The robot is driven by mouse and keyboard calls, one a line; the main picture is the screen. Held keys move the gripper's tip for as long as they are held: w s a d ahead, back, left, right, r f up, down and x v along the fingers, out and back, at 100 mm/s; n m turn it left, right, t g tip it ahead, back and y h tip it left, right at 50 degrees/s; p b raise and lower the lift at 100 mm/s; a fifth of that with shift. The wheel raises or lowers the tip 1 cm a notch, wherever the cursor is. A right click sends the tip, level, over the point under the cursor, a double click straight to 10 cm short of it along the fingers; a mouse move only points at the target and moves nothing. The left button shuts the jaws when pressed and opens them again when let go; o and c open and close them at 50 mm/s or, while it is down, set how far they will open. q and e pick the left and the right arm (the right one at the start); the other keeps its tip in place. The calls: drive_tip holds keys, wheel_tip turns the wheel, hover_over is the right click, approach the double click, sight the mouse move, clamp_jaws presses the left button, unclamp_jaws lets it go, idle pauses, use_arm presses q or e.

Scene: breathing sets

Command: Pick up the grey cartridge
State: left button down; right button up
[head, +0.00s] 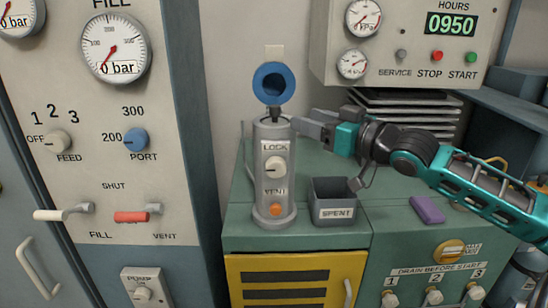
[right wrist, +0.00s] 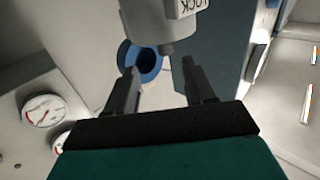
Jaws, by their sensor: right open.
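A grey upright cylinder (head: 273,190) with a LOCK/VENT knob and an orange button stands on the green bench. A blue ring-shaped lid (head: 272,83) stands raised above its top. I cannot make out a separate grey cartridge; the inside of the cylinder is hidden. My right gripper (head: 302,126) is beside the cylinder's top, coming from the right. In the right wrist view, my right gripper (right wrist: 160,80) has its fingers apart with nothing held. The cylinder (right wrist: 165,25) shows upside down beyond the fingertips, with the blue lid (right wrist: 147,62) behind. My left gripper is out of view.
A dark open bin marked SPENT (head: 335,199) stands right of the cylinder, below my right arm. A purple block (head: 427,210) lies farther right on the bench. A control box (head: 400,45) overhangs the back right. A gauge panel (head: 90,150) stands at left.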

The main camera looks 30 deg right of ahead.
sight(279, 108)
drive_tip(key=shift+a+r+x, duration=0.15)
drive_tip(key=shift+r+x, duration=0.05)
drive_tip(key=shift+x, duration=1.05)
drive_tip(key=shift+a+r+x, duration=0.1)
drive_tip(key=shift+r+x, duration=0.1)
drive_tip(key=shift+x, duration=1.05)
drive_tip(key=shift+a+r+x, duration=0.15)
drive_tip(key=shift+x, duration=1.1)
drive_tip(key=shift+p+x, duration=0.35)
drive_tip(key=shift+x, duration=0.6)
drive_tip(key=shift+f, duration=0.15)
drive_tip(key=shift+c, duration=0.2)
clamp_jaws()
